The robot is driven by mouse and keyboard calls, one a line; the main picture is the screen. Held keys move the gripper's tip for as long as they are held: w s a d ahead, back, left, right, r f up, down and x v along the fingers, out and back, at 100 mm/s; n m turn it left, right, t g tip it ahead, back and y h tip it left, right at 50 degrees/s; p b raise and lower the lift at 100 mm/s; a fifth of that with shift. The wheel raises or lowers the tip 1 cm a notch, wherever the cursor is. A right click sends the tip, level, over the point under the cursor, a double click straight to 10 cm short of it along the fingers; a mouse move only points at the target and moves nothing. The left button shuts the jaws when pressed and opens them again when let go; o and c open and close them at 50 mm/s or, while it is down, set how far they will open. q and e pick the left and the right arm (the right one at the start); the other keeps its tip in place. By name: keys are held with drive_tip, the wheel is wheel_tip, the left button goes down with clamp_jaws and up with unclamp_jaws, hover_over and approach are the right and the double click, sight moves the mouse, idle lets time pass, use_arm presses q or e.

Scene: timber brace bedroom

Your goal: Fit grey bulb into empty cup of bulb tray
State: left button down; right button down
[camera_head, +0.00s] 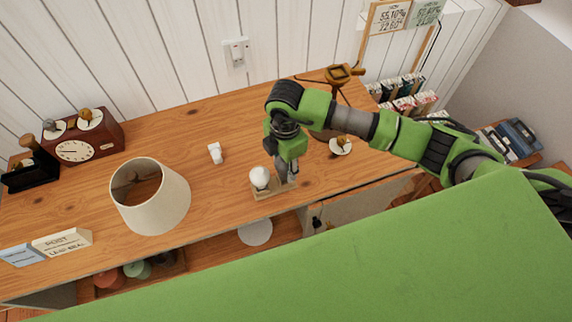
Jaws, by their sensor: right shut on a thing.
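The bulb tray (266,195) is a small pale wooden block near the front edge of the wooden top. A white bulb (259,177) stands upright at its left end. My right gripper (288,170) points down over the tray's right end, beside the white bulb. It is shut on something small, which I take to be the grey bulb. The fingers hide most of it, and I cannot tell whether it touches the empty cup. My left gripper is not in view.
A cream lampshade (150,198) stands left of the tray. A small white object (215,153) lies behind it. A white round piece with a brown knob (340,146) is to the right, near my arm. A red-brown clock (78,146) stands far left. Bare wood lies between them.

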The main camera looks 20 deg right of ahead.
drive_tip(key=c, duration=1.4)
unclamp_jaws()
drive_tip(key=shift+s+d+f, duration=0.1)
drive_tip(key=shift+s+f, duration=0.25)
drive_tip(key=shift+f, duration=0.2)
drive_tip(key=shift+o, duration=0.2)
drive_tip(key=shift+w, duration=0.3)
drive_tip(key=shift+r, duration=0.1)
drive_tip(key=shift+r, duration=0.1)
wheel_tip(320, 180, up, 11)
drive_tip(key=b, duration=0.3)
drive_tip(key=shift+r, duration=0.55)
